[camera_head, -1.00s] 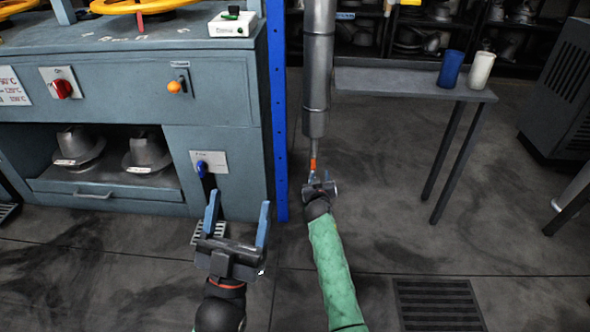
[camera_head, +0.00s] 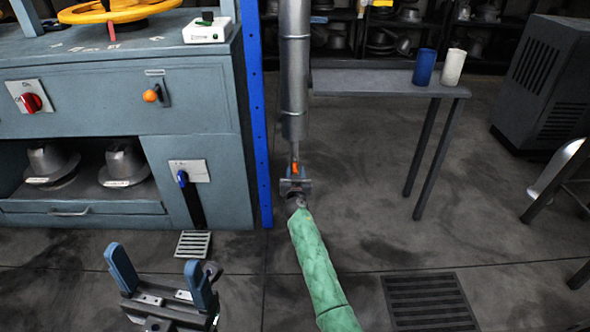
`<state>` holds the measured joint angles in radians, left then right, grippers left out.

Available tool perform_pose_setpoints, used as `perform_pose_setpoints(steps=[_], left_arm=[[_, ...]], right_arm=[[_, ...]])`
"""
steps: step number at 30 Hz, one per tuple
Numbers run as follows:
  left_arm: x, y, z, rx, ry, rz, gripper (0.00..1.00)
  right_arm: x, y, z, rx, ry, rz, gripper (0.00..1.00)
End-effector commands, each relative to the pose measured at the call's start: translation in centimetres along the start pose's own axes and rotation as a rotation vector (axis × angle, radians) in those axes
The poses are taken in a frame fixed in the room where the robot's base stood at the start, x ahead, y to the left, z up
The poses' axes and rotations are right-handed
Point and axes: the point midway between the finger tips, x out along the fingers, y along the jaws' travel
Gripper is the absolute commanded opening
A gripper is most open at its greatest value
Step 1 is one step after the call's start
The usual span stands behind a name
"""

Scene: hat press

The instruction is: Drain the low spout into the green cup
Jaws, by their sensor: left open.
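A grey vertical pipe (camera_head: 294,80) narrows at its lower end to a thin spout with an orange part (camera_head: 295,168). My left gripper (camera_head: 160,268) is open and empty, low over the floor in front of the cabinet. A blue lever (camera_head: 182,178) sits on the cabinet's lower panel, with a dark strip running down below it. I see no green cup.
A blue cup (camera_head: 425,67) and a white cup (camera_head: 453,68) stand on the narrow grey table (camera_head: 370,85). Floor grates lie by the cabinet (camera_head: 193,244) and at the lower right (camera_head: 430,300). A blue post (camera_head: 257,120) stands beside the pipe. Floor under the table is clear.

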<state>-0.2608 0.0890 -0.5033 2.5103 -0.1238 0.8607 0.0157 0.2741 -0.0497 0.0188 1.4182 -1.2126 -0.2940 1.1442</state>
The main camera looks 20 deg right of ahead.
Motion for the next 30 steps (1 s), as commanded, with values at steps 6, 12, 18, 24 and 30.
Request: perform_pose_setpoints(steps=[6,12,18,24,30], left_arm=[[-0.9,0.1,0.1,0.003,-0.015,0.003,0.74],[-1.1,0.0,0.1,0.004,-0.021,0.004,0.74],[-1.1,0.0,0.1,0.004,-0.022,0.006,0.74],[-1.1,0.0,0.1,0.004,-0.021,0.005,0.74],[-1.1,0.0,0.1,0.005,-0.021,0.003,0.74]], right_arm=[[2.5,0.0,0.0,-0.002,0.001,0.0,0.38],[3.2,0.0,0.0,-0.002,0.0,0.0,0.38],[3.3,0.0,0.0,-0.002,0.0,0.0,0.38],[3.3,0.0,0.0,-0.001,0.0,0.0,0.09],[3.3,0.0,0.0,-0.001,0.0,0.0,0.0]])
